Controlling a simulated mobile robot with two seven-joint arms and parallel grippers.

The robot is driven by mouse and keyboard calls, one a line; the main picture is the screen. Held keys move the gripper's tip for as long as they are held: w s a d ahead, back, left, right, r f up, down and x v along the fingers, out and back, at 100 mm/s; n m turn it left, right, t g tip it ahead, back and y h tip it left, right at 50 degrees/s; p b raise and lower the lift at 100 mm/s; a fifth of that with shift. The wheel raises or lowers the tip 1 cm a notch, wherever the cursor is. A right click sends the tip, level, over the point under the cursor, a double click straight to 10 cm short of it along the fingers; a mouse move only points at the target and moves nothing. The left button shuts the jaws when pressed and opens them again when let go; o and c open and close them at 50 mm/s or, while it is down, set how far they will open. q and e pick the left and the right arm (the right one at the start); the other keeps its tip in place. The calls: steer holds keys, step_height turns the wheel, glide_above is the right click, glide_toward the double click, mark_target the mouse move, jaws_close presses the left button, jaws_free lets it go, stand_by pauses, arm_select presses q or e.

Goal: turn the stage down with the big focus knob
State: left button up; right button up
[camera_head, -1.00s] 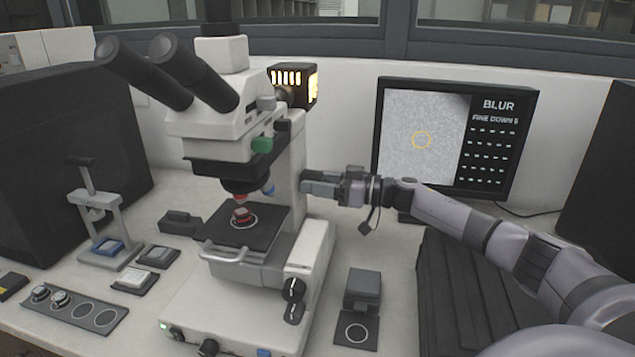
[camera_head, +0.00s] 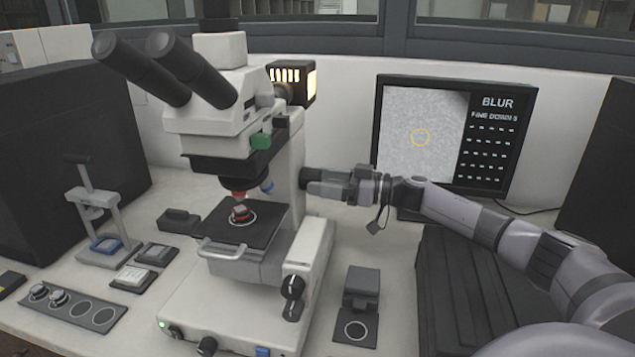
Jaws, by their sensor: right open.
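The white microscope (camera_head: 225,130) stands left of centre. A dark round knob (camera_head: 304,178), apparently the big focus knob, sticks out from the right side of the column. My right gripper (camera_head: 318,183) comes in from the right and is open, with its fingertips at this knob; whether they touch it I cannot tell. The monitor (camera_head: 425,135) shows a grey grainy picture with a yellow circle and the word BLUR. My left gripper is not in view.
A black dial (camera_head: 292,287) sits low on the microscope's right side. A small grey block (camera_head: 362,284) stands on the bench right of the base. A small press (camera_head: 98,220) and a tray with round wells (camera_head: 72,306) stand at left. A dark ribbed case (camera_head: 465,290) lies under my right arm.

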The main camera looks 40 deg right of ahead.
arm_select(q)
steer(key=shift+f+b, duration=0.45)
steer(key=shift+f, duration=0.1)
arm_select(e)
steer(key=v, duration=0.5)
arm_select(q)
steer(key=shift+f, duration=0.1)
